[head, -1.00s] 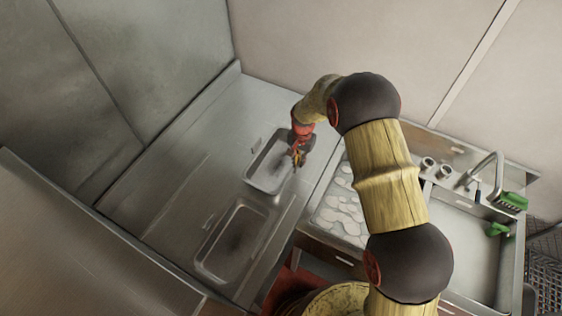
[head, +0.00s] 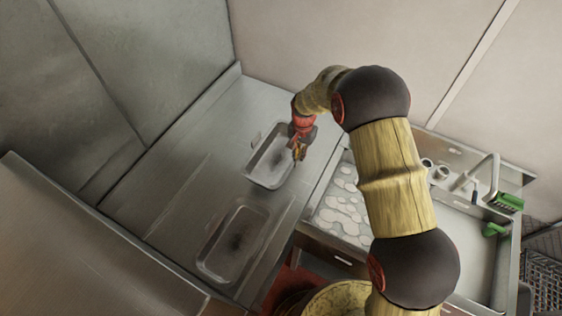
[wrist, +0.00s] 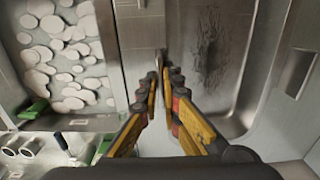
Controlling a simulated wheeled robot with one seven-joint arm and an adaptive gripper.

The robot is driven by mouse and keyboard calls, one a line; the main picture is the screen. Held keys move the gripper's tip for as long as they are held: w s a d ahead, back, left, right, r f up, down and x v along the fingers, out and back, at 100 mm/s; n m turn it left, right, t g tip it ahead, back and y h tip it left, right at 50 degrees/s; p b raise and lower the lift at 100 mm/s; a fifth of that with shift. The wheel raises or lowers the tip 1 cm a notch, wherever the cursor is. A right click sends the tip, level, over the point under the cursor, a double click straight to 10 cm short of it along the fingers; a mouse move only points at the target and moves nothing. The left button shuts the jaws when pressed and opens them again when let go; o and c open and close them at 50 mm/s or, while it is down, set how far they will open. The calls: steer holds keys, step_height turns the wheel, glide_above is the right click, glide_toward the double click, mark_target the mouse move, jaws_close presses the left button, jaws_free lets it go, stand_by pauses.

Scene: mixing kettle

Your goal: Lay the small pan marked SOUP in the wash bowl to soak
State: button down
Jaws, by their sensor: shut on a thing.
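Two shallow grey metal pans show on the steel counter side; I cannot read a SOUP mark on either. My gripper (head: 298,152) is shut on the near side wall of the farther pan (head: 266,168). In the wrist view the fingers (wrist: 163,82) pinch the left rim of this pan (wrist: 228,70); its inside looks empty with dark stains. The pan looks level, at or just above the counter; the gap is unclear. The second pan (head: 215,258) lies nearer, apart from it. The wash bowl (head: 330,195), with white foam, is right of the gripper, partly behind my arm.
A sink (head: 472,250) with a tap (head: 493,165) lies right of the bowl. Green-handled brushes (head: 508,202) and small metal cups (head: 427,165) stand by it. A wall rises behind the counter (head: 165,180), whose left part is clear.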

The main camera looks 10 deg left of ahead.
steer(key=shift+r+p, duration=1.2)
steer(key=shift+r, duration=2.1)
